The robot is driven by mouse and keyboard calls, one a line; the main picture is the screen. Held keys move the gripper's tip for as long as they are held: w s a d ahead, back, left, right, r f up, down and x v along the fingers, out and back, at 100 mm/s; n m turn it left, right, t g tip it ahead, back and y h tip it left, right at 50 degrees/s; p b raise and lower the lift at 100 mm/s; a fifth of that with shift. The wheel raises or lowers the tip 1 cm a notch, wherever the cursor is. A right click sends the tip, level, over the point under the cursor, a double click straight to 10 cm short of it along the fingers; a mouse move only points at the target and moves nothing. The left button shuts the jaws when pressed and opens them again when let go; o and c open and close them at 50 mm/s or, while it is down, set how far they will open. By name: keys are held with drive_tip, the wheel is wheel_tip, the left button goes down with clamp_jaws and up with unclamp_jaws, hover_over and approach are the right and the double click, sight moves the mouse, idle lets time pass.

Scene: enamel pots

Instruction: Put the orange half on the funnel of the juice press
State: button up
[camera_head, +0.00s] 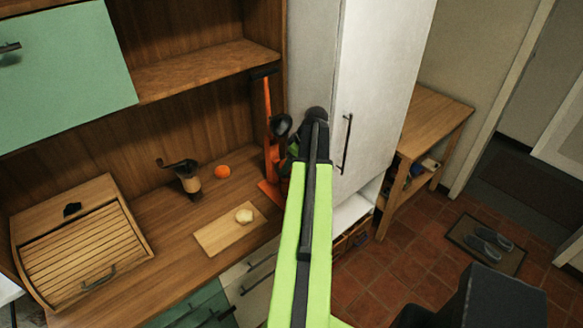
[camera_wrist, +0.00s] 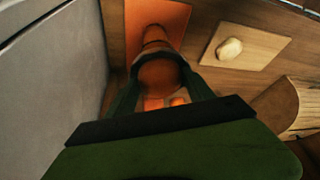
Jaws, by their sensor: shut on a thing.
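The juice press (camera_head: 268,130) is an orange stand with a dark arm on top, at the right end of the counter against the white cabinet. Its orange base plate (camera_wrist: 178,20) shows at the top of the wrist view. My gripper (camera_wrist: 163,72), with dark green fingers, is shut on a rounded, brownish-orange thing, which I take for the orange half (camera_wrist: 160,78). It is in front of the press in the wrist view; I cannot tell whether it touches it. In the head view my arm mostly hides the gripper and the held piece. The funnel is not clearly visible.
A wooden board (camera_head: 213,238) with a pale round item (camera_head: 244,215) lies on the counter. A round orange fruit (camera_head: 222,171), a grinder (camera_head: 186,178) and a bread box (camera_head: 80,250) stand left of the press. The white cabinet (camera_head: 375,80) rises close on the right.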

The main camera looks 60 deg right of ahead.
drive_tip(key=shift+r, duration=0.1)
drive_tip(key=o, duration=1.4)
drive_tip(key=shift+r+p, duration=0.3)
drive_tip(key=shift+p, duration=0.15)
drive_tip(key=p+v, duration=1)
drive_tip(key=v, duration=0.1)
drive_tip(key=shift+s+r, duration=0.15)
drive_tip(key=shift+r, duration=0.05)
